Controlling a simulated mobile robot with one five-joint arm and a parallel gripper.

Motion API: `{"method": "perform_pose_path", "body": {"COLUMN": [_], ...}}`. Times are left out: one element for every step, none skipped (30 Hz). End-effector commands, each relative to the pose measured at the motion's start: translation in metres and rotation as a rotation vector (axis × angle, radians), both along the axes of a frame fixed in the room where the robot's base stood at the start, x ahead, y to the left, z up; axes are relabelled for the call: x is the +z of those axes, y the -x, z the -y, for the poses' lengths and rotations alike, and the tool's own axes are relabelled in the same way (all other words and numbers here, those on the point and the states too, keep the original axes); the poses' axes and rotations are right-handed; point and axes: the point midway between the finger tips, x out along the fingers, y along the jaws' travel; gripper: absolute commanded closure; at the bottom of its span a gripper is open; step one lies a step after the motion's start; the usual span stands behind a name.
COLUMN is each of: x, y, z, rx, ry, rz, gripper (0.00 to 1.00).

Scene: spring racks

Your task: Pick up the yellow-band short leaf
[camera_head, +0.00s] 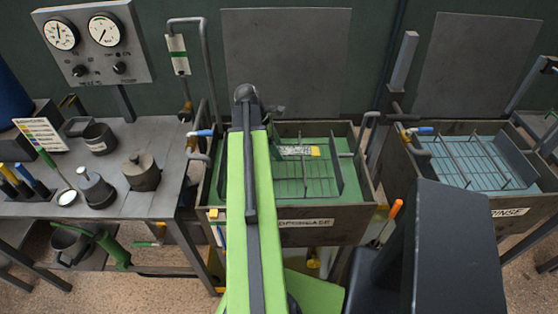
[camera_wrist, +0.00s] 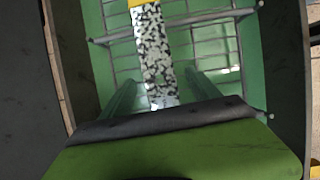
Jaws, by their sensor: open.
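The yellow-band short leaf (camera_head: 295,151) is a flat strip with a mottled black-and-white face and a yellow band at its right end. It is in the green-lined degrease tank (camera_head: 300,224), at the wire rack. In the wrist view the leaf (camera_wrist: 154,55) runs upright in the picture, with its yellow band at the top edge. My gripper (camera_wrist: 162,84) is open, its two green fingers on either side of the leaf's lower end in the picture. No contact shows, and I cannot tell the height gap. In the head view my arm hides part of the tank.
The tank's walls and wire rack (camera_wrist: 215,17) surround the leaf closely. A rinse tank (camera_head: 452,131) with blue lining stands at the right. A bench (camera_head: 125,195) with pots and tools is at the left. Pipes with blue-handled taps stand beside the tanks.

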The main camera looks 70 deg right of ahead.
Motion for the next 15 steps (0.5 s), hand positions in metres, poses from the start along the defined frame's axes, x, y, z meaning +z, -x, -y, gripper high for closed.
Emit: {"method": "perform_pose_path", "body": {"x": [-0.0137, -0.0146, -0.0141, -0.0130, -0.0118, -0.0108, -0.0107, -0.0106, -0.0105, -0.0105, -0.0105, -0.0105, -0.0105, -0.0105, -0.0105], "y": [0.0023, 0.0031, 0.0038, 0.0039, 0.0040, 0.0039, 0.0038, 0.0038, 0.0037, 0.0037, 0.0037, 0.0037, 0.0037, 0.0037, 0.0038], "z": [0.0009, 0.0014, 0.0017, 0.0017, 0.0018, 0.0017, 0.0018, 0.0018, 0.0018, 0.0018, 0.0018, 0.0018, 0.0018, 0.0018, 0.0017], "rx": [0.000, 0.000, 0.000, 0.001, 0.001, 0.001, 0.001, 0.001, 0.001, 0.001, 0.001, 0.001, 0.001, 0.001, 0.001], "ry": [0.000, 0.000, 0.000, 0.000, 0.000, 0.000, 0.000, 0.000, 0.000, 0.000, 0.000, 0.000, 0.000, 0.000, 0.000], "rz": [0.000, 0.000, 0.000, 0.000, 0.000, 0.000, 0.000, 0.000, 0.000, 0.000, 0.000, 0.000, 0.000, 0.000, 0.000], "gripper": [0.29, 0.29, 0.29, 0.29, 0.29, 0.29, 0.29, 0.29, 0.33, 0.37, 0.41, 0.46, 0.50, 0.54, 0.59]}}
